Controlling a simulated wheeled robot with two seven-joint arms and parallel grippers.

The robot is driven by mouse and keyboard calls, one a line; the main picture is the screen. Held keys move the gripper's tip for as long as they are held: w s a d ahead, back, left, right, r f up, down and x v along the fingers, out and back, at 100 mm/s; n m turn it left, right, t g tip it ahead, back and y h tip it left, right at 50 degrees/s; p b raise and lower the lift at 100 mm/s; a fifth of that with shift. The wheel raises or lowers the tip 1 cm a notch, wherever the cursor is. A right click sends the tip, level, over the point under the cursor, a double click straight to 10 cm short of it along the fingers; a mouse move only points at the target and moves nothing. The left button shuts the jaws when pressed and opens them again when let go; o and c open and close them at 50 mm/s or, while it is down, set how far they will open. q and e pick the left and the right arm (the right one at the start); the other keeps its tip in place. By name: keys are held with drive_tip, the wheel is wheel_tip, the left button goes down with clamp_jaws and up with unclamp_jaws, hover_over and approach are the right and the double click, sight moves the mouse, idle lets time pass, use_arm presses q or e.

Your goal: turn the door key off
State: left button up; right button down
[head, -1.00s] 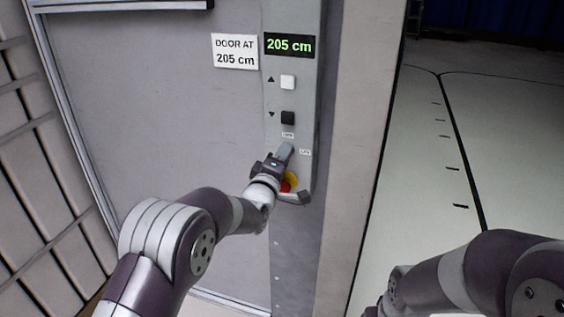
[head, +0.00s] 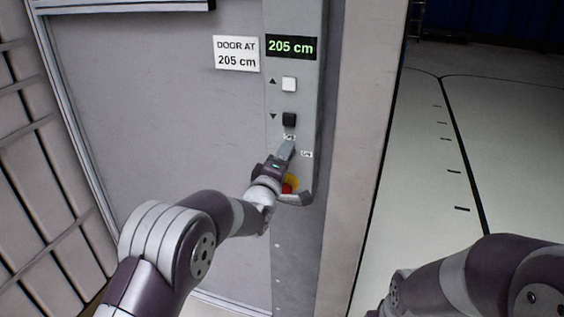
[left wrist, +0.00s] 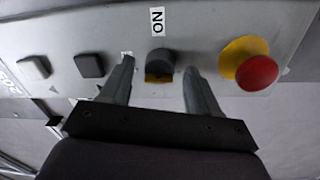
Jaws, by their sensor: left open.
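The door key (left wrist: 160,66) is a dark round knob with a yellowish lower edge, seen in the left wrist view. A white ON label (left wrist: 157,21) is beside it. My left gripper (left wrist: 158,70) is open, with one finger on each side of the key. I cannot tell whether either finger touches it. In the head view my left gripper (head: 286,152) is at the lower part of the grey control panel (head: 306,105) and hides the key. Small white labels there are too small to read. My right gripper is out of view.
A red emergency button on a yellow base (left wrist: 256,71) is close beside one finger. A black button (head: 289,119) and a white button (head: 289,84) are higher on the panel. The display (head: 291,47) reads 205 cm. Open floor (head: 428,190) lies to the right.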

use_arm(q)
drive_tip(key=b+v, duration=0.1)
drive_tip(key=v, duration=1.1)
drive_tip(key=shift+s+b, duration=0.3)
drive_tip(key=shift+b, duration=0.05)
drive_tip(key=shift+a, duration=0.1)
drive_tip(key=s+a+f+m+g+y+p, duration=0.25)
drive_tip(key=s+f+m+g, duration=0.4)
drive_tip(key=f, duration=0.45)
drive_tip(key=s+a+r+m+g+y+p, duration=0.1)
drive_tip(key=s+a+g+p, duration=0.3)
drive_tip(key=s, duration=0.5)
drive_tip(key=s+a+r+m+g+y+p, duration=0.2)
drive_tip(key=s+a+g, duration=0.4)
drive_tip(key=s, duration=0.4)
drive_tip(key=shift+a+r+m+p, duration=0.7)
drive_tip(key=shift+a+m+p, duration=0.1)
drive_tip(key=shift+m+p, duration=0.35)
